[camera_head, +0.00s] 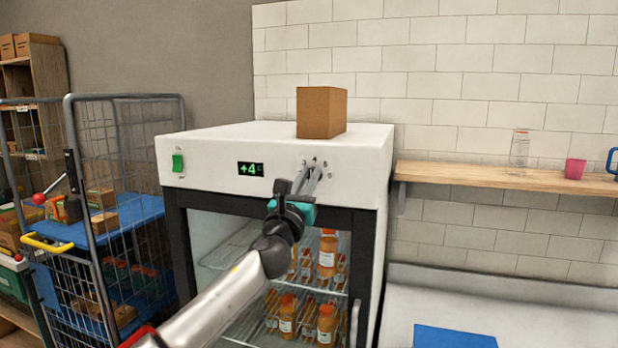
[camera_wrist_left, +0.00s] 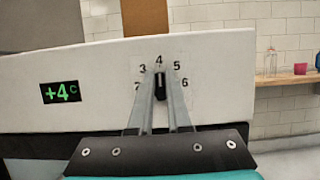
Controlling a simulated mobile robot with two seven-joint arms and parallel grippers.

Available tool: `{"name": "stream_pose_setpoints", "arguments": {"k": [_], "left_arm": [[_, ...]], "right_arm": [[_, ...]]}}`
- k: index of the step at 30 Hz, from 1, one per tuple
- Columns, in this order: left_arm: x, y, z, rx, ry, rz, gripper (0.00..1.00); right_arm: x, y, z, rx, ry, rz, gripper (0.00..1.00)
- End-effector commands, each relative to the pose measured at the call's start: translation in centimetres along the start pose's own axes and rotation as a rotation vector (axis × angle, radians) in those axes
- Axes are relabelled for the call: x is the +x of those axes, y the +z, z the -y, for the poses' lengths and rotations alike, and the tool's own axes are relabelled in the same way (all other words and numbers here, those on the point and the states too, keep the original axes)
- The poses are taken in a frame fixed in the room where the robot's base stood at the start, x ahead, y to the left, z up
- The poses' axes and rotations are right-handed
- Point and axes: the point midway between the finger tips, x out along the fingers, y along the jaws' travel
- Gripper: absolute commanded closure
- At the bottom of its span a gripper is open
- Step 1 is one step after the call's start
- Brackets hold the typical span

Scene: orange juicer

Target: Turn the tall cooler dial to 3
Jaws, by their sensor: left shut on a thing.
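The tall cooler (camera_head: 220,147) is a white-topped cabinet with a glass front, and its green display (camera_head: 251,169) reads +4. The black dial (camera_wrist_left: 160,88) sits in a ring of numbers on the white panel, with 2 and 3 on its left, 4 at the top, and 5 and 6 on its right. The dial looks upright, towards 4. My left gripper (camera_head: 313,167) reaches the panel and is shut on the dial, one finger on each side; it also shows in the left wrist view (camera_wrist_left: 159,80). My right gripper is not in view.
A cardboard box (camera_head: 321,112) stands on top of the cooler, above the dial. A green switch (camera_head: 178,163) is at the panel's left. A wire cage trolley (camera_head: 128,150) stands left, and a wooden shelf (camera_head: 480,177) with a pink cup (camera_head: 575,168) is on the right.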

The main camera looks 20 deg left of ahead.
Motion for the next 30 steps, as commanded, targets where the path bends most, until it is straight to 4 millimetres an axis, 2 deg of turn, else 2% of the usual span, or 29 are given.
{"name": "stream_pose_setpoints", "arguments": {"k": [11,30], "left_arm": [[0.0,0.0,0.0,-0.113,0.046,-0.001,1.00],[0.0,-0.1,-0.2,-0.578,0.240,-0.002,1.00]], "right_arm": [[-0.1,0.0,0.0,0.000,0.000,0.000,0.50],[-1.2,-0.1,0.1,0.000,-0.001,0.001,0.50]]}}
